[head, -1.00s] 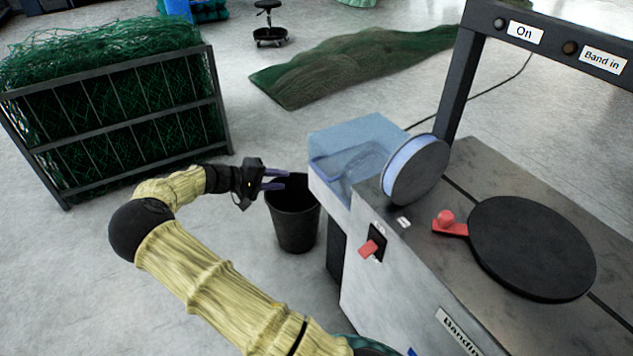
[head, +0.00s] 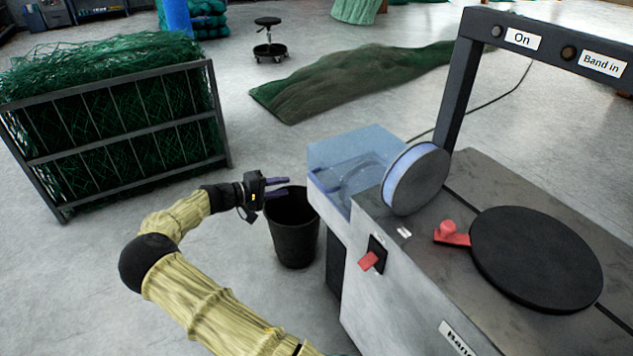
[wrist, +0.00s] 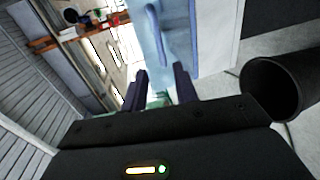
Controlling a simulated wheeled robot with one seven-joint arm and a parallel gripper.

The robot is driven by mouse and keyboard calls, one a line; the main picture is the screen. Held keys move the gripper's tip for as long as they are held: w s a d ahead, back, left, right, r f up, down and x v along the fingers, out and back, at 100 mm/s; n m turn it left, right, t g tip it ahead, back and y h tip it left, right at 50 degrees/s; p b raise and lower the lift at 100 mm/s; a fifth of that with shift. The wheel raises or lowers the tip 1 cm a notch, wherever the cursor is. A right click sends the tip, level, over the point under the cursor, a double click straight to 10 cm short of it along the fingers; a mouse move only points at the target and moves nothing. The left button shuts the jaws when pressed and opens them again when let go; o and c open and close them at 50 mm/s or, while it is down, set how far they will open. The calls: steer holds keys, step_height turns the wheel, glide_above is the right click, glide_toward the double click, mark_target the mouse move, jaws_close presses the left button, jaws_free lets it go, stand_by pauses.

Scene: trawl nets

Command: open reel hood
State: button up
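The reel hood (head: 345,150) is a clear blue box at the left end of the banding machine, with a bar-like handle (head: 335,178) on its near side. It appears closed. The hood (wrist: 180,30) also shows in the wrist view, beyond the fingers, with its blue handle (wrist: 156,35). My gripper (head: 284,187) is just left of the hood, apart from it and above a black bin. In the wrist view my gripper (wrist: 160,88) has two dark fingers with an empty gap between them.
The black bin (head: 294,235) stands on the floor beside the machine (head: 400,270). A grey-rimmed reel (head: 417,180), a red lever (head: 452,235) and a black disc (head: 535,258) are on top. A red switch (head: 369,261) sticks out in front. A net crate (head: 120,130) stands left.

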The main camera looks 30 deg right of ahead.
mark_target(316, 178)
steer(key=x, duration=1.2)
steer(key=shift+d+b, duration=0.3)
steer(key=shift+b, duration=0.05)
steer(key=shift+c, duration=0.2)
jaws_close()
